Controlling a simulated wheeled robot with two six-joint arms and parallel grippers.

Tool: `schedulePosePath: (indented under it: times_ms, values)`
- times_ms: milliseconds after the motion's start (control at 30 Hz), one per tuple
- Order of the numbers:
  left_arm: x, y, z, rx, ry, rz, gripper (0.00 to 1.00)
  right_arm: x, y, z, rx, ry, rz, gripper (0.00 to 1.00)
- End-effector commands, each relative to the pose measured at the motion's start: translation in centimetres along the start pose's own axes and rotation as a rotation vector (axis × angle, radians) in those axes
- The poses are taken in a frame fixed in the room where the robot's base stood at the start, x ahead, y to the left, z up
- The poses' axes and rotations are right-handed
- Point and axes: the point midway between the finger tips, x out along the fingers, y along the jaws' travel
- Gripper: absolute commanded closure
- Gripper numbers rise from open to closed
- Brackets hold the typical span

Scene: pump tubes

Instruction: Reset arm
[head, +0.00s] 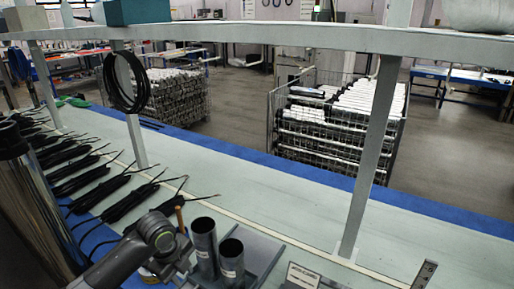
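My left arm comes in at the bottom left, and its gripper (176,262) is at the bottom edge, just left of two upright grey tubes. Its fingertips are not clear, so I cannot tell whether it is open or shut, or whether it touches anything. The left tube (204,243) and the right tube (231,262) stand side by side on a grey fixture (262,252), with open tops. A thin brown handle-like piece (180,216) shows just behind my gripper. My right gripper is not in view.
Several black cable bundles (128,202) lie along the bench's left side. A shelf (300,37) on posts (368,160) crosses above the bench. A black coil (126,82) hangs from it. A small label plate (302,276) is at the front. The bench's right part is mostly clear.

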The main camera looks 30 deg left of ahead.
Motion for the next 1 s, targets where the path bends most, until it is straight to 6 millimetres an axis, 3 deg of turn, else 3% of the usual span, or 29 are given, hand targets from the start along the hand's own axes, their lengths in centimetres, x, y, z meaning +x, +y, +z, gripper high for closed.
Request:
schedulePosePath:
  times_ms: [167,267,533,700,1000]
  values:
    - [0.3,0.3,-0.3,-0.016,0.002,0.0,0.67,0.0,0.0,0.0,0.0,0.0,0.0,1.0]
    - [1.2,1.5,-1.4,-0.095,0.005,-0.005,0.67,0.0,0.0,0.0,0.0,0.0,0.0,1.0]
    - [4.2,8.7,-7.1,-0.668,0.009,-0.07,0.67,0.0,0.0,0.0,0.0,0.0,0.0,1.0]
    - [3.9,12.5,-9.5,-1.06,0.005,-0.129,0.67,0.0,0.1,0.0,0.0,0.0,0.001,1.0]
    - [2.0,16.9,-10.9,-1.565,-0.015,-0.222,0.67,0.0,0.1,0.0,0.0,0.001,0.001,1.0]
